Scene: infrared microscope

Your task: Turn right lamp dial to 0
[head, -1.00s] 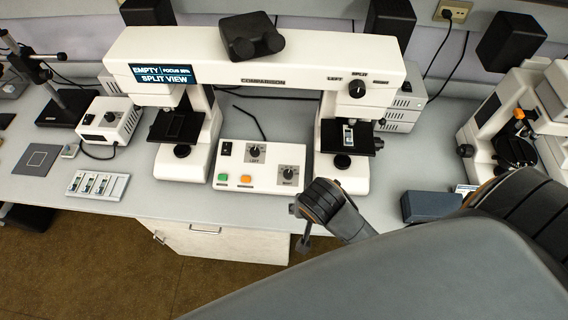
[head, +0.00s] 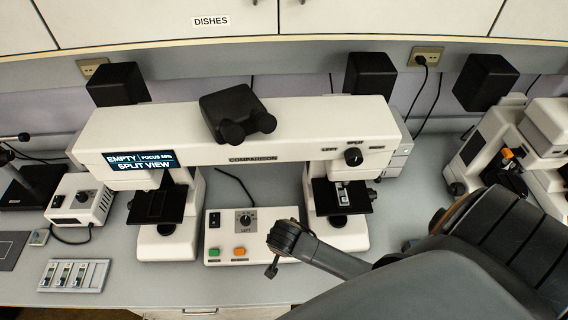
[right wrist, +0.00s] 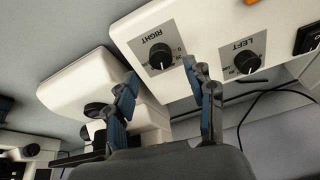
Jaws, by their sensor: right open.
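The white lamp control box (head: 222,247) stands between the two microscope stands in the head view. Its RIGHT dial (right wrist: 161,57) is a black knob on a grey plate, plain in the right wrist view; my right arm hides it in the head view. The LEFT dial (head: 246,221) also shows in the right wrist view (right wrist: 247,63). My right gripper (right wrist: 162,82) is open and empty, its blue-padded fingers spread on either side of the RIGHT dial in the picture, apparently short of it. In the head view, the right gripper (head: 272,268) hangs over the box's right front. My left gripper is not in view.
The comparison microscope bridge (head: 235,130) spans above and behind the box. The right stage (head: 341,195) and its stand are close to my right arm. A green button (head: 214,252) and an orange button (head: 239,252) sit at the box front. A slide tray (head: 74,275) lies left.

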